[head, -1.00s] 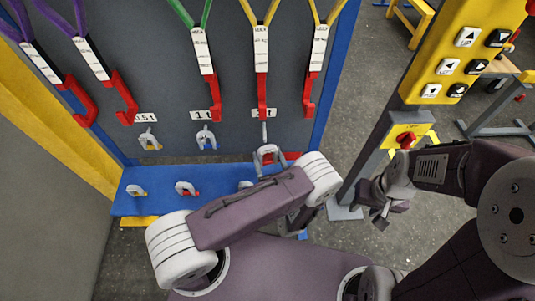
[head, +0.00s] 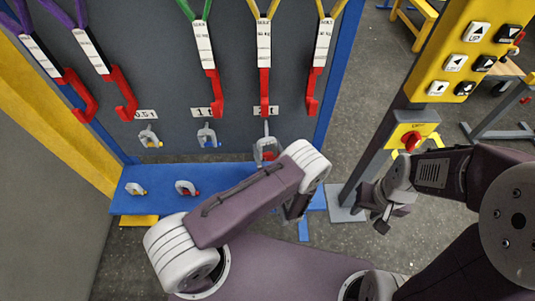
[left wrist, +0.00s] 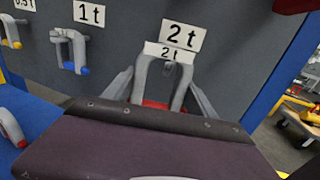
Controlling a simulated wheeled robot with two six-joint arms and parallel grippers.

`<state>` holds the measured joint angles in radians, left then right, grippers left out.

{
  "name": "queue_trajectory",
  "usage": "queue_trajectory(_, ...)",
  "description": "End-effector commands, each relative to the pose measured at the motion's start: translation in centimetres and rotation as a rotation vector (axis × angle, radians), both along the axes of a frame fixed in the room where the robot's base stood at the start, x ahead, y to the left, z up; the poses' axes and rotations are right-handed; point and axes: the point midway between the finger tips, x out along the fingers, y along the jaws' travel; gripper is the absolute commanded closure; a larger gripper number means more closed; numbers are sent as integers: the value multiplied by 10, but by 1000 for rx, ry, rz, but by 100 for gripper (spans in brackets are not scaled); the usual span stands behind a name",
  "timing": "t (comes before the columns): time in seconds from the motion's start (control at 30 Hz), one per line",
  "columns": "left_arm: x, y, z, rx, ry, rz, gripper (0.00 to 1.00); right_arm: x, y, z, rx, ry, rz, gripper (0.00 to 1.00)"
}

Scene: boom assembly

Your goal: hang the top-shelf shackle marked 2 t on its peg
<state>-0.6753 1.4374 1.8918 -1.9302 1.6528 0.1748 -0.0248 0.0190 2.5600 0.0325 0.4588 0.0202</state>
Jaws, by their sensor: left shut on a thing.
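The grey shackle (left wrist: 179,92) with a red pin and a small 2 t tag (left wrist: 168,52) is upright, bow up, between the fingers of my left gripper (left wrist: 163,96). In the head view this shackle (head: 268,149) is close to the board, just under the third label, with my left arm partly in front of it. The larger 2 t label (left wrist: 183,34) on the board is right behind its tag. The peg (head: 266,128) shows just above the bow; I cannot tell whether it passes through. My right gripper (head: 378,218) is far to the right, and its jaw opening is unclear.
Shackles hang under the 0.5 t (head: 149,138) and 1 t (head: 207,136) labels. Two small shackles (head: 136,189) (head: 187,188) stand on the blue shelf (head: 160,203). Slings with red hooks (head: 264,94) hang above. A yellow button post (head: 455,65) stands right.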

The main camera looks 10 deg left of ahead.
Motion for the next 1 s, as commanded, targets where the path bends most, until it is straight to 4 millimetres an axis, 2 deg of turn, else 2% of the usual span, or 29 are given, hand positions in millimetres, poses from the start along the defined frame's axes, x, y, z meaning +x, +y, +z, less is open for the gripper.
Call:
queue_trajectory(0.8,55,16,-4,-1,-4,2,100,0,0,-20,0,0,0,62)
queue_trajectory(1.0,63,18,-15,0,-4,0,100,0,0,-34,0,0,0,62)
